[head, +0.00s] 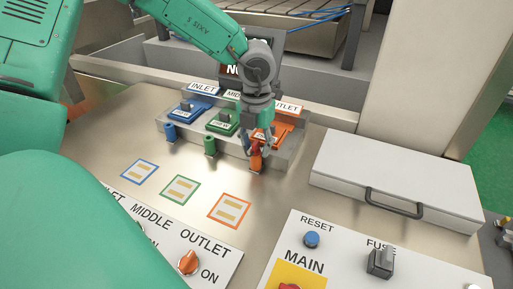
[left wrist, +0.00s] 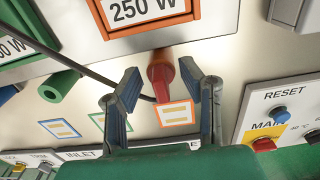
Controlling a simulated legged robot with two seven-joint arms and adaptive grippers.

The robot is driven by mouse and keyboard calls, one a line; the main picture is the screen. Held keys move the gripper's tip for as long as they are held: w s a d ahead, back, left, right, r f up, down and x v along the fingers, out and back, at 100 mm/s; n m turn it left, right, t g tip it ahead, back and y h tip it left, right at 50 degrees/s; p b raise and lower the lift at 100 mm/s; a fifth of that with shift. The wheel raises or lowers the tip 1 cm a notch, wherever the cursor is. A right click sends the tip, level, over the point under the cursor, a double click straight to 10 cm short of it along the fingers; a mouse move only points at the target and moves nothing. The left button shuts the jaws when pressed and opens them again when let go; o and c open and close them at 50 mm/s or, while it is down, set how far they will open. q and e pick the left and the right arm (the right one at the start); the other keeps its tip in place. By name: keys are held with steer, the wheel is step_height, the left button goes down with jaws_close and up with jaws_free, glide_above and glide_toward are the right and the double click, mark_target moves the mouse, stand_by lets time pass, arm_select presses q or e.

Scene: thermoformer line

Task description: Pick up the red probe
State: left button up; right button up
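The red probe (head: 256,162) stands at the front of the orange OUTLET station, at the right end of the row. It also shows in the left wrist view (left wrist: 161,78), pointing toward the camera between the fingers. My left gripper (head: 257,148) is over the probe, and its fingers partly cover it in the head view. In the left wrist view my left gripper (left wrist: 160,70) is open, one finger on each side of the probe, with gaps visible between. My right gripper is not in view.
A green probe (head: 210,146) and a blue probe (head: 170,132) stand to the left in the same row. A white box with a dark handle (head: 394,203) lies right. The RESET button (head: 311,240) and fuse switch (head: 381,262) are in front. Bare panel lies between.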

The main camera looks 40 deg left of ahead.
arm_select(q)
jaws_close()
